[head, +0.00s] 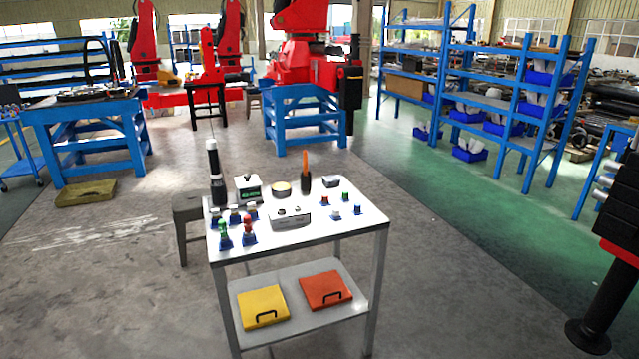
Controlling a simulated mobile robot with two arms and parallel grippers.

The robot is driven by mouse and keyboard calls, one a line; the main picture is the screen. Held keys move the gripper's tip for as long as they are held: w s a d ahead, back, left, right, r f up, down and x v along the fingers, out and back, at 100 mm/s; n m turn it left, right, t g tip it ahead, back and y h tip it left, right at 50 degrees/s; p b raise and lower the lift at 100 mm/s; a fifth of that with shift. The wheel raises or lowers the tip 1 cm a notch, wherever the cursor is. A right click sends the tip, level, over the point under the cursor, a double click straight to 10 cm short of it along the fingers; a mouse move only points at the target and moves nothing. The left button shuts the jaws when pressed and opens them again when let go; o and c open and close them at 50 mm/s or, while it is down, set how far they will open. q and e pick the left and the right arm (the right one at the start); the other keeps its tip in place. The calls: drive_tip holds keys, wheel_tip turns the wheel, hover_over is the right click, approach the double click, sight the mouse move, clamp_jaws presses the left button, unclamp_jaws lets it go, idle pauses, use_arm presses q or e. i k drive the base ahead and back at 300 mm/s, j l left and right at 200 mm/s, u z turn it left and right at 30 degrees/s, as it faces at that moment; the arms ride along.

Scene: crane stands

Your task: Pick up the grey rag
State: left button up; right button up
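A small grey piece (331,181) lies near the back right of the white-topped table (345,225); it may be the grey rag, but it is too small to tell for sure. It sits just right of an upright dark tool with an orange tip (306,172). Nothing covers it. Neither of my grippers is in view.
A stool (188,214) stands left. Floor around is mostly clear.

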sight(333, 181)
drive_tip(key=i+l+u, duration=0.1)
drive_tip(key=u, duration=0.35)
drive_tip(key=i+l+u, duration=0.15)
drive_tip(key=u, duration=0.35)
drive_tip(key=l+u, duration=0.2)
drive_tip(key=u, duration=0.25)
drive_tip(key=i+l+u, duration=0.1)
drive_tip(key=l+u, duration=0.15)
drive_tip(key=u, duration=0.25)
drive_tip(key=l+u, duration=0.15)
drive_tip(key=l, duration=0.35)
drive_tip(key=l+u, duration=0.1)
drive_tip(key=l, duration=0.4)
drive_tip(key=l+u, duration=0.15)
drive_tip(key=l, duration=0.35)
drive_tip(key=k+l+u, duration=0.1)
drive_tip(key=l, duration=0.35)
drive_tip(key=k+l+u, duration=0.15)
drive_tip(key=l, duration=0.35)
drive_tip(key=l+u, duration=0.15)
drive_tip(key=l, duration=0.35)
drive_tip(key=k+l+u, duration=0.1)
drive_tip(key=l, duration=0.35)
drive_tip(key=k+l+u, duration=0.15)
drive_tip(key=l, duration=0.3)
drive_tip(key=k, duration=0.05)
